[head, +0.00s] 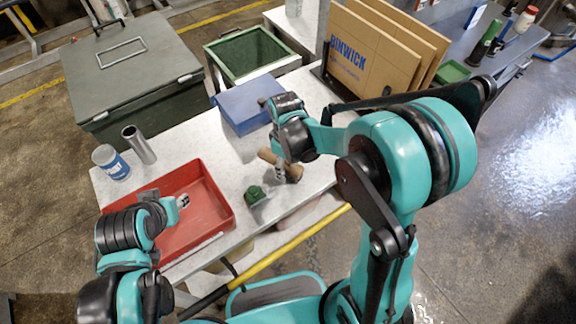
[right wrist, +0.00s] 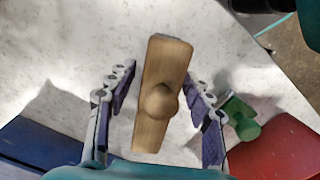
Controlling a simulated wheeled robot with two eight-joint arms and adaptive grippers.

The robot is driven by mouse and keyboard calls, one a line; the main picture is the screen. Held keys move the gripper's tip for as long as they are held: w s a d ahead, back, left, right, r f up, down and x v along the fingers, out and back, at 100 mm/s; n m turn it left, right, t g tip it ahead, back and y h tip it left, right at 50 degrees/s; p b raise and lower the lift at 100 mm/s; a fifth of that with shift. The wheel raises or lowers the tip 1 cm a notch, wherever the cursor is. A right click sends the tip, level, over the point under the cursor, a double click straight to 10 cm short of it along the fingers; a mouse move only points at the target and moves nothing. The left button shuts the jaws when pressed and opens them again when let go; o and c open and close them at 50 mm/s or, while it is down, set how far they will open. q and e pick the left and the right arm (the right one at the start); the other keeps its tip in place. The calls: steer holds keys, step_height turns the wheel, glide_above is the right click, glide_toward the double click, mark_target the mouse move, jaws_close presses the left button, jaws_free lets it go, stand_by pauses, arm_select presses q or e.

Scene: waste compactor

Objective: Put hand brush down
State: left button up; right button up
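The hand brush (head: 292,170), a wooden block with a rounded knob, is on or just above the pale worktable (head: 222,150) in the head view. In the right wrist view the brush (right wrist: 164,92) lies between the two fingers of my right gripper (right wrist: 160,85). The fingers stand apart, with a clear gap on the brush's left side; contact on its right side cannot be told. In the head view my right gripper (head: 281,168) covers part of the brush. My left gripper (head: 184,201) is over the red tray (head: 222,212); its finger opening is unclear.
A green object (head: 254,196) lies between the brush and the red tray. A blue box (head: 243,105) stands behind the brush. A metal cylinder (head: 138,145) and a blue-white can (head: 110,162) stand at the table's left. Cardboard panels (head: 372,52) stand at the back right.

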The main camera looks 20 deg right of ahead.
steer(key=shift+r, duration=0.25)
step_height(320, 180, up, 11)
steer(key=p, duration=0.4)
steer(key=shift+w+a+f, duration=0.1)
steer(key=shift+w, duration=0.05)
steer(key=shift+r, duration=0.65)
steer(key=s+d+r+m+t, duration=0.2)
steer(key=s+m+t, duration=0.1)
steer(key=s+m, duration=0.1)
steer(key=s+d+r+m+t, duration=0.2)
steer(key=s+d+m+t, duration=0.1)
steer(key=s, duration=0.4)
steer(key=shift+r+m+t, duration=0.4)
steer(key=shift+m+t, duration=0.3)
steer(key=shift+t, duration=0.1)
steer(key=shift+w+d, duration=0.1)
